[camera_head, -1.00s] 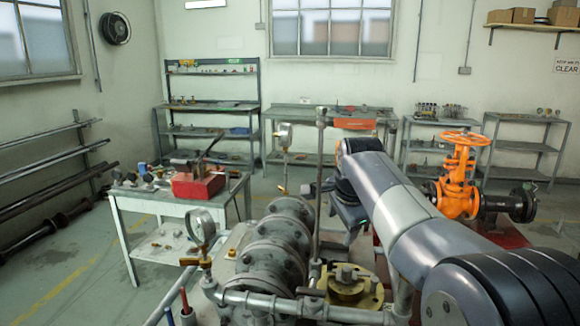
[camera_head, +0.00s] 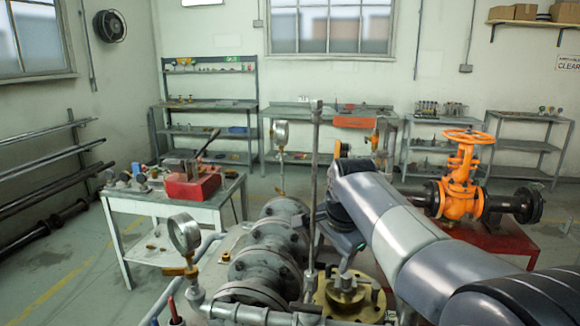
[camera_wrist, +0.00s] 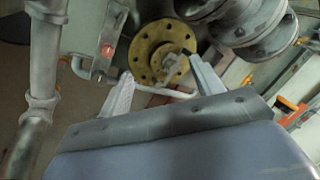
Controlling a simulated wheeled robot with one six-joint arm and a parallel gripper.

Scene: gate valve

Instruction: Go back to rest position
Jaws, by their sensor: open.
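My gripper (camera_wrist: 160,68) is open in the wrist view, its two pale fingers apart with nothing held between them. A round brass flange (camera_wrist: 155,52) with bolt holes lies beyond the fingertips. It also shows in the head view (camera_head: 352,300), low in the middle.
Grey flanged pipework (camera_head: 272,250) with a pressure gauge (camera_head: 184,234) and an upright rod (camera_head: 314,180) stands close beside my arm. A white table (camera_head: 135,205) with a red vise (camera_head: 192,183) is at left. Open floor shows beyond the pipework.

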